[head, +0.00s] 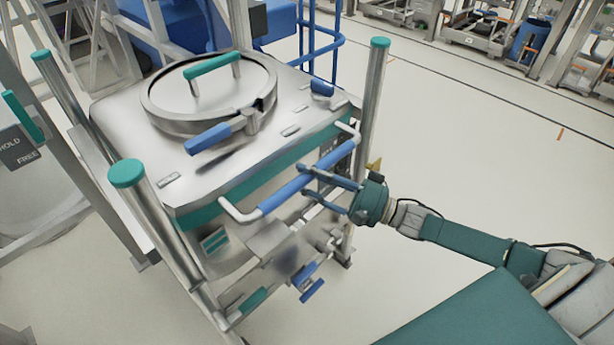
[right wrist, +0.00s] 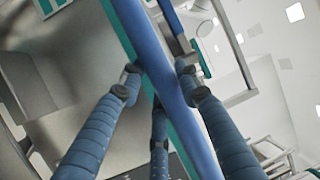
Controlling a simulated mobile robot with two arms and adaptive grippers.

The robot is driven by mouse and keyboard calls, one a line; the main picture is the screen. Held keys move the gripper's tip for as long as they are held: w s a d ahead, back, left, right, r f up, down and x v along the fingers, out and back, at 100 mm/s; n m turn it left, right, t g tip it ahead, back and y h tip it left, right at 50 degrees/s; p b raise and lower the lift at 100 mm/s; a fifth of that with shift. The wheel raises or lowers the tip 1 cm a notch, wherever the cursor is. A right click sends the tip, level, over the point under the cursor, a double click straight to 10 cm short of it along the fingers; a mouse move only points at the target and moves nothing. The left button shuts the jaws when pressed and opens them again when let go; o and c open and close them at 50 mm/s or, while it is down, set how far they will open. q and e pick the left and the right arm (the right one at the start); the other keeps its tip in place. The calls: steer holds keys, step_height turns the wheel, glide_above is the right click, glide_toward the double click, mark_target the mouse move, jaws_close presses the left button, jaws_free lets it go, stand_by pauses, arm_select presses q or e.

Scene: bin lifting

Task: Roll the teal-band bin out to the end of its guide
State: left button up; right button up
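The teal-band bin (head: 290,97) is a steel box with a teal band (head: 245,198) under its lid, standing in a steel frame at left centre of the head view. A blue handle bar (head: 288,192) on white brackets runs along its near side; it also crosses the right wrist view (right wrist: 160,55). My right gripper (head: 305,178) comes in from the right with its fingers spread on either side of this bar. The fingers look open around it (right wrist: 157,80); contact is not clear. My left gripper is not in view.
Steel posts with teal caps (head: 126,173) stand at the frame's corners. A blue-handled latch (head: 208,138) is on the lid. A sign reading HOLD and FREE (head: 18,146) is at the left edge, beside a teal lever. The floor to the right (head: 470,130) is clear.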

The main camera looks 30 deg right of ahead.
jaws_close()
steer(key=shift+s+p, duration=0.4)
steer(key=shift+p, duration=0.2)
steer(key=shift+f, duration=0.2)
steer(key=shift+s+d, duration=0.1)
steer(key=shift+s, duration=0.25)
steer(key=o, duration=0.8)
jaws_free()
steer(key=shift+s+d, duration=0.1)
steer(key=shift+o, duration=1.3)
steer(key=shift+s+d+r, duration=0.1)
steer(key=shift+d, duration=0.05)
steer(key=v, duration=1.2)
